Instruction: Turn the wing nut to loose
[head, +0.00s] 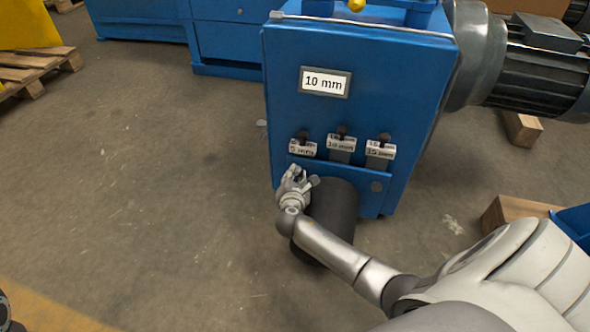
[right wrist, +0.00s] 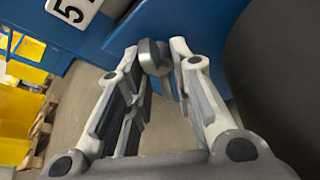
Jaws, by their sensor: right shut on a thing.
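The wing nut (right wrist: 153,56) is a small grey metal piece at the edge of the blue housing, seen in the right wrist view. My right gripper (right wrist: 160,50) is shut on it, with one fingertip on each side. In the head view my right gripper (head: 294,178) is at the lower left corner of the blue housing (head: 285,100), and its fingers hide the wing nut there. My left gripper does not show clearly in either view.
Labelled tags (head: 341,143) hang in a row on the housing's front, below a "10 mm" plate (head: 325,82). A dark cylinder (head: 335,205) stands close beside my right gripper. A grey motor (head: 530,70) is at the right.

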